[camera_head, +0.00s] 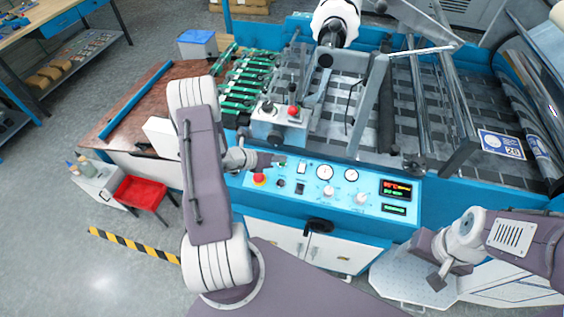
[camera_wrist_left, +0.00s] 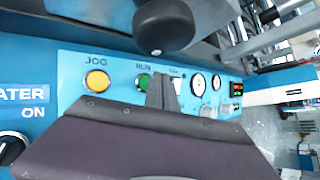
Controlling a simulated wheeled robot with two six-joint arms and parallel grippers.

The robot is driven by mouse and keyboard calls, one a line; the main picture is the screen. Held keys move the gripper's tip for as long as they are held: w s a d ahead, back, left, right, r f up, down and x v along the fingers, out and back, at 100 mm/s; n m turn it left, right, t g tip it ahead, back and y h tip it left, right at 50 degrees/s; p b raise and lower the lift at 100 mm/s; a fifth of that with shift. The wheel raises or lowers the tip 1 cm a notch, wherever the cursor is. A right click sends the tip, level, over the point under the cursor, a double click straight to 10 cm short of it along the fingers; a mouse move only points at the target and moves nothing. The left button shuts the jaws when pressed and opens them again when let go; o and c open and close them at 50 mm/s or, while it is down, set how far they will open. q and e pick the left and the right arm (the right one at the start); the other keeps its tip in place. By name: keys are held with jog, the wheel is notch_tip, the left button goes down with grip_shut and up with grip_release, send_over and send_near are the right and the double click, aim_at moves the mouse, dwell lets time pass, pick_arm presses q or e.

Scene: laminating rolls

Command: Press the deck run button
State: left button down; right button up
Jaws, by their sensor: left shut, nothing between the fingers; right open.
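The green RUN button (camera_wrist_left: 142,81) shows in the left wrist view on the blue control panel (camera_wrist_left: 75,62), to the right of the amber JOG button (camera_wrist_left: 97,81). My left gripper (camera_wrist_left: 162,88) is shut and empty, its tip overlapping the right edge of the RUN button in that view. I cannot tell whether it touches. In the head view my left gripper (camera_head: 275,160) is over the panel's upper left part and hides some of it. My right gripper (camera_head: 426,262) is open and empty at the lower right, apart from the panel.
A red emergency button (camera_head: 259,180), gauges (camera_head: 325,172) and red and green displays (camera_head: 395,188) sit on the panel. A control box (camera_head: 280,122) with a red knob stands behind it. A dark round knob (camera_wrist_left: 163,25) hangs close above the left gripper in the wrist view.

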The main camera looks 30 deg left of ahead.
pick_arm(q)
jog(key=shift+f, duration=0.1)
jog(key=shift+w+f+b, duration=0.1)
jog(key=shift+f+b, duration=0.2)
jog(key=shift+b, duration=0.15)
